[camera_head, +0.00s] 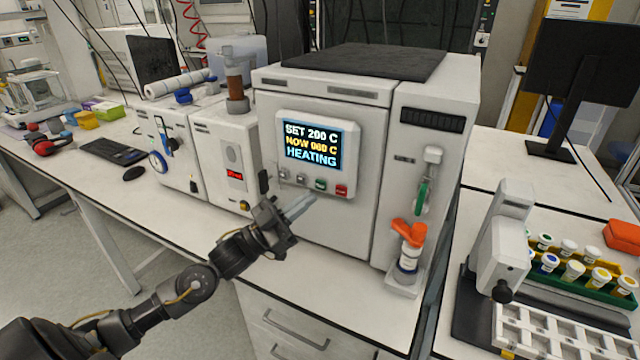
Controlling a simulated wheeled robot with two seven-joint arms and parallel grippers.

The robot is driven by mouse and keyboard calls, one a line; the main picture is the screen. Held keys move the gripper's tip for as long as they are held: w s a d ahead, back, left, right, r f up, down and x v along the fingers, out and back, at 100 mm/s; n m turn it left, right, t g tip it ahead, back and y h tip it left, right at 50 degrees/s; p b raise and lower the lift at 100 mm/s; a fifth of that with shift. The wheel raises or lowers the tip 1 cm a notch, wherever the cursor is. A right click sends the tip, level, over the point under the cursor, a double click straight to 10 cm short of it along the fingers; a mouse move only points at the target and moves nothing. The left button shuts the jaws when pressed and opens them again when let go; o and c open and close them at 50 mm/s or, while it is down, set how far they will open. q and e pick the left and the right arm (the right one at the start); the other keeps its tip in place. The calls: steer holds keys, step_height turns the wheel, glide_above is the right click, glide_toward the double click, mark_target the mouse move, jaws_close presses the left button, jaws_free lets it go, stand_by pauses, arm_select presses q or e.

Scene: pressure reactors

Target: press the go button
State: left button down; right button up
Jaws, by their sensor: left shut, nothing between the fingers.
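The white reactor (320,240) stands on the bench in the middle of the head view. Its display (312,147) reads "SET 200 C", "NOW 060 C" and "HEATING". Below the display is a row of small buttons: two grey ones at the left, a green button (320,184) and a red button (341,190) at the right. The label on the green one is too small to read. My left gripper (303,204) is shut and empty, its fingertips just below and left of the green button in the picture. I cannot tell whether they touch the panel. My right gripper is not in view.
A smaller white instrument (226,155) stands left of the reactor. At the right are a green vial rack (590,287) and a monitor (580,75). Open floor lies at the lower left.

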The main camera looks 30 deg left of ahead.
arm_select(q)
steer(key=shift+s+p, duration=0.4)
steer(key=shift+s, duration=1.2)
